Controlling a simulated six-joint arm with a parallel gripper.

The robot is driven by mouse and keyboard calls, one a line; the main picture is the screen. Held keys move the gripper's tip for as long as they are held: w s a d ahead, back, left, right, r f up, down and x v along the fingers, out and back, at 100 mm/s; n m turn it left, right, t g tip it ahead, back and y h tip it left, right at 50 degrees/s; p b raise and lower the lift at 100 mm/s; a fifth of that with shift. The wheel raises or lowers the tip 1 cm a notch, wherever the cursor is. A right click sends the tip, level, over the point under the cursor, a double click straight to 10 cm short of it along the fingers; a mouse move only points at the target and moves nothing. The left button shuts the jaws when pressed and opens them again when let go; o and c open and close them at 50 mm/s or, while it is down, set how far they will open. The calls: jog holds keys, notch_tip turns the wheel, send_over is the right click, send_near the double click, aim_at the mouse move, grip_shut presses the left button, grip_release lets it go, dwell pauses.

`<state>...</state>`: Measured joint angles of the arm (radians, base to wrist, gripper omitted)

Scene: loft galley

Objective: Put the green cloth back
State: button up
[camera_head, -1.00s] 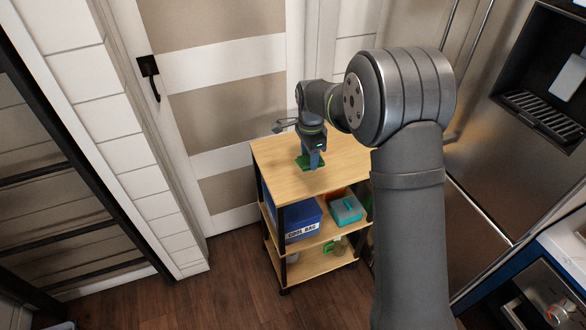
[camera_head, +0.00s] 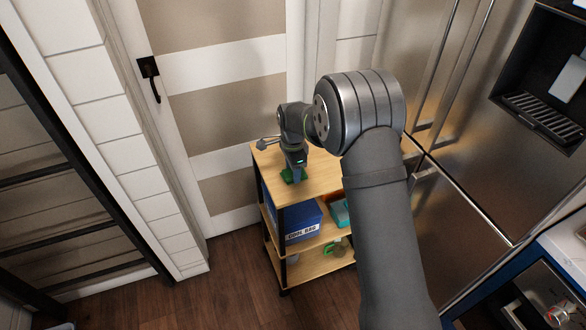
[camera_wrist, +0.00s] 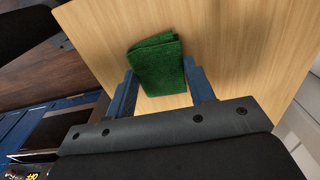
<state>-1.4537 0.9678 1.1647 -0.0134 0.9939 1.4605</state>
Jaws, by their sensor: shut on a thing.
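The green cloth (camera_wrist: 157,62) is a small folded piece between my gripper's two fingers in the wrist view. My gripper (camera_wrist: 160,88) is shut on it, with a finger at each side. In the head view my gripper (camera_head: 292,178) points down over the top shelf of the wooden cart (camera_head: 322,181), and the green cloth (camera_head: 286,176) shows at its tips. The cloth is at or just above the shelf top; I cannot tell whether it touches. My gripper hides part of the cloth in the head view.
A green item (camera_head: 333,248) is on the bottom shelf. A door stands behind the cart and a steel fridge (camera_head: 500,170) to the right. The top shelf's right part looks clear.

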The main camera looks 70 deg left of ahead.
jog(key=o, duration=0.9)
jog(key=shift+o, duration=0.2)
notch_tip(320, 180, up, 12)
jog(key=shift+s+d, duration=0.1)
notch_tip(320, 180, down, 12)
jog(key=shift+r, duration=2)
jog(key=shift+f, duration=0.1)
